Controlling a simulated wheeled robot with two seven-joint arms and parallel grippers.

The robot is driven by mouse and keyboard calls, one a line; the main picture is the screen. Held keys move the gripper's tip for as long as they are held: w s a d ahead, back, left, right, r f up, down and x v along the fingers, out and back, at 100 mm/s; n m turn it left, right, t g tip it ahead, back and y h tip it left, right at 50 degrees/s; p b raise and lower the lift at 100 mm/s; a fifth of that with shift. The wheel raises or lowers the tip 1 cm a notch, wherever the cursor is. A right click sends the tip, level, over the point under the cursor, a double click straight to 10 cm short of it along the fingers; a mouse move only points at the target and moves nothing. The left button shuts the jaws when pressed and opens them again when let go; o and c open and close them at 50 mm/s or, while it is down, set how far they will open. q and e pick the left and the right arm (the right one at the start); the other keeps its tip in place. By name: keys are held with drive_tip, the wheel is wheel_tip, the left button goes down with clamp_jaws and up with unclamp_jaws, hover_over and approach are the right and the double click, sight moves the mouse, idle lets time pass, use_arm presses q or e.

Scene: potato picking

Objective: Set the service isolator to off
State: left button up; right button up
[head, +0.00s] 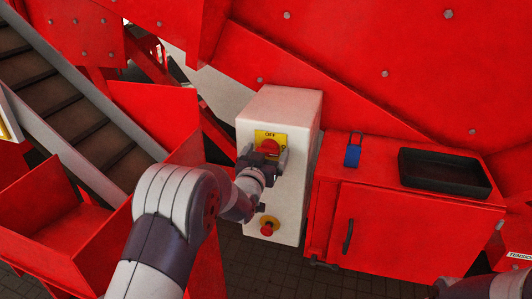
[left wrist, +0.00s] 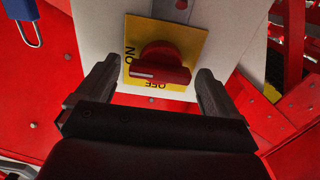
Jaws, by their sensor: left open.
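The service isolator is a red rotary handle (left wrist: 165,66) on a yellow plate (left wrist: 189,38) marked ON and OFF. It sits on the upper front of a white box (head: 280,105) in the head view. In the left wrist view the handle lies crosswise, with its pale mark toward the ON side. OFF is at the plate's top in the head view. My left gripper (head: 264,158) is open in front of the handle. In the left wrist view its fingers (left wrist: 156,78) stand either side of the handle, with visible gaps.
A red emergency button (head: 267,229) is lower on the box. To the right, a red cabinet (head: 391,232) carries a blue padlock (head: 353,151) and a black tray (head: 444,178). Red bins and a conveyor (head: 75,120) stand at left.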

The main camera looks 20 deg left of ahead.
use_arm(q)
drive_tip(key=c, duration=1.1)
drive_tip(key=shift+o, duration=0.3)
drive_tip(key=n+b, duration=0.2)
drive_tip(key=n, duration=0.1)
drive_tip(key=shift+f+n+b, duration=0.2)
drive_tip(key=shift+n+b, duration=0.1)
drive_tip(key=shift+b, duration=0.1)
drive_tip(key=n+b, duration=0.2)
drive_tip(key=n, duration=0.2)
drive_tip(key=shift+a+n+b, duration=0.1)
drive_tip(key=shift+n+b, duration=0.2)
drive_tip(key=n+b, duration=0.2)
drive_tip(key=n, duration=0.3)
drive_tip(key=shift+n+b, duration=0.65)
drive_tip(key=shift+n, duration=1.65)
